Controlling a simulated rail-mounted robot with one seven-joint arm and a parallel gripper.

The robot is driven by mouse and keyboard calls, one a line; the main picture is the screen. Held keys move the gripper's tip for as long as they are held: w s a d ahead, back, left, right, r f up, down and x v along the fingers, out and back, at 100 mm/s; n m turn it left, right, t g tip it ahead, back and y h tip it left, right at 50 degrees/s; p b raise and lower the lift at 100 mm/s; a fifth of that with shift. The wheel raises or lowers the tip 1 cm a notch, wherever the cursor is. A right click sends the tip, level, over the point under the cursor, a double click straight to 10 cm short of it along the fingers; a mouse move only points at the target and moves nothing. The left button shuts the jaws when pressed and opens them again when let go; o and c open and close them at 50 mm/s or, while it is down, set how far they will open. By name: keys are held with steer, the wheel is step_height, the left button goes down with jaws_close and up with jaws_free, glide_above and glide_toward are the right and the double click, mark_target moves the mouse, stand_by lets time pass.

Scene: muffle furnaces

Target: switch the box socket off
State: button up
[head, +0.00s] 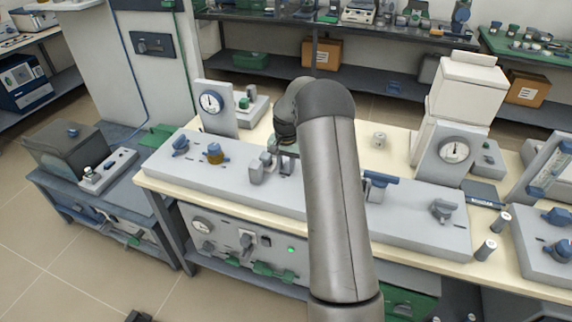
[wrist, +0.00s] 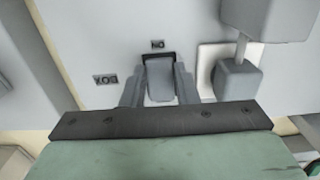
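The box socket's switch (wrist: 160,82) shows in the wrist view as a grey rocker with a dark edge at its top, set in a pale panel. A label reading BOX, upside down (wrist: 105,79), is left of it, and a small ON label, also upside down (wrist: 157,44), is above it. My gripper (wrist: 161,72) has its two fingers apart, one on each side of the rocker. I cannot tell whether they touch it. In the head view my arm hides most of the gripper and the switch.
A grey block on a post (wrist: 237,80) stands close right of the fingers. In the head view, the long pale panel (head: 225,182) lies on the bench with blue knobs (head: 180,147) and a lever (head: 380,180). Dial gauges (head: 211,103) (head: 454,151) stand behind it.

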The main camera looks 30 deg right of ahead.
steer(key=c, duration=0.4)
steer(key=shift+w+d+r+g+y+p, duration=0.2)
steer(key=shift+g+y+p, duration=0.4)
steer(key=shift+p, duration=0.25)
steer(key=shift+w+d+g+y+p, duration=0.1)
steer(key=shift+g+y+p, duration=0.3)
steer(key=shift+g+y, duration=0.2)
steer(key=o, duration=1)
steer(key=v, duration=1.7)
steer(key=shift+r, duration=0.15)
